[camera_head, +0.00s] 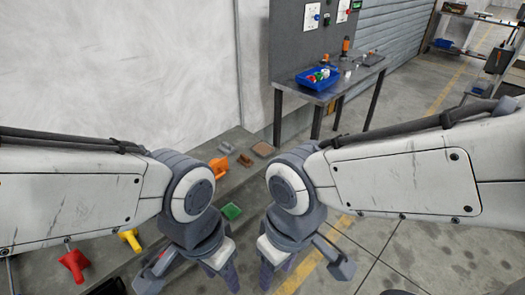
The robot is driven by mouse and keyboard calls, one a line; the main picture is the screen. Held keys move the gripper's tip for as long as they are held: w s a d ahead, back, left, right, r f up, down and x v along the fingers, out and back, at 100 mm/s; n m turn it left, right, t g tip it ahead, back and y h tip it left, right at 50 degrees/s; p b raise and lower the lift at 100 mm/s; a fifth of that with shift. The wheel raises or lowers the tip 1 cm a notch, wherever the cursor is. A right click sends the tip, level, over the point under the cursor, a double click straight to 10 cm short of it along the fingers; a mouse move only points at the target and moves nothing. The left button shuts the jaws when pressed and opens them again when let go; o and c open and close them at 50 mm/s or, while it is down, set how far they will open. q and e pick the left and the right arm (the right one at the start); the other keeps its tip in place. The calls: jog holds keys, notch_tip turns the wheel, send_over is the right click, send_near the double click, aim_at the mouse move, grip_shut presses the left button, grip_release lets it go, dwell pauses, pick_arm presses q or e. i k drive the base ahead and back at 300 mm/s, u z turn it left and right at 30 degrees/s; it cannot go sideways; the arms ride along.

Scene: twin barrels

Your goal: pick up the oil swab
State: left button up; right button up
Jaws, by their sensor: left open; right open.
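I cannot tell with certainty which thing is the oil swab. Small items lie on a low ledge along the wall: an orange thing (218,168), a small grey-brown thing (245,159), a flat brown piece (263,149) and a green block (231,211). A yellow-handled thing (130,239) and a red-handled thing (74,262) are at the lower left. My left gripper (205,268) and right gripper (293,266) point down side by side at the bottom centre, open and apart from these items. My arms hide part of the ledge and floor.
A metal table (330,93) stands against a grey panel, with a blue bin (318,79) of small coloured parts and an orange-and-dark bottle-like thing (346,45) on it. A roller shutter (395,35) is behind. The concrete floor (420,85) at right is largely clear.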

aim_at(244, 161)
jog(key=z, duration=0.45)
jog(key=i, duration=0.75)
jog(key=z, duration=0.6)
jog(key=i, duration=0.8)
jog(key=u, duration=0.45)
jog(key=i, duration=0.7)
jog(key=u, duration=1.05)
jog(key=i, duration=0.4)
jog(key=u, duration=0.3)
